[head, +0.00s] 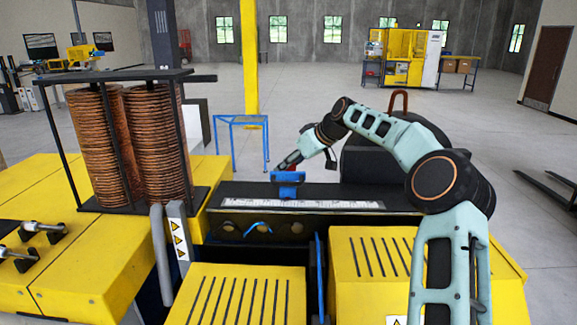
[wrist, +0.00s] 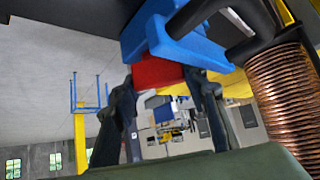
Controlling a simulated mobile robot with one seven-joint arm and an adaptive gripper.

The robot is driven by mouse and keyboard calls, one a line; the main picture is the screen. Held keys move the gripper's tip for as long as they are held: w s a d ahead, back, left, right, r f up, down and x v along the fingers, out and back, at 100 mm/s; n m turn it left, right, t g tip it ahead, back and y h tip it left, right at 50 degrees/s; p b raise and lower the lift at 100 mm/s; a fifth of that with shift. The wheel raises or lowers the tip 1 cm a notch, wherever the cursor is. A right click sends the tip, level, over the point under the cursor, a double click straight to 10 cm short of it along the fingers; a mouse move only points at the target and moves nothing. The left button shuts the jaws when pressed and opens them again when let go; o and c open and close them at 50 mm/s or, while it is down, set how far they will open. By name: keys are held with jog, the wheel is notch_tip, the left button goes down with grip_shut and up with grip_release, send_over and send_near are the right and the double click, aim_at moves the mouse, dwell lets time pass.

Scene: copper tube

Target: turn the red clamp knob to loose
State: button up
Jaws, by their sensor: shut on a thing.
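The red clamp knob (wrist: 157,73) sits between the two dark fingers of my gripper (wrist: 163,84) in the wrist view, and the gripper is shut on it. The knob is joined to a blue clamp body (wrist: 175,38), which fills the top of that view. In the head view the blue clamp (head: 288,184) stands upright on the dark bench behind a white scale strip. My gripper (head: 284,166) reaches it from the upper right. The knob is mostly hidden there by the gripper, so its turn angle cannot be told.
Copper coils (head: 128,145) stand in a black rack at left, and copper also shows at right in the wrist view (wrist: 285,100). A white scale strip (head: 300,205) runs along the bench. Yellow machine covers (head: 240,295) lie in front. A blue table frame (head: 240,125) stands behind.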

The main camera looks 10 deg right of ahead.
jog(key=shift+n+g+y, duration=0.4)
jog(key=shift+n, duration=0.3)
jog(key=shift+f+n+g+y, duration=0.1)
jog(key=shift+n+g+y, duration=0.5)
jog(key=shift+n, duration=0.5)
jog(key=o, duration=1.2)
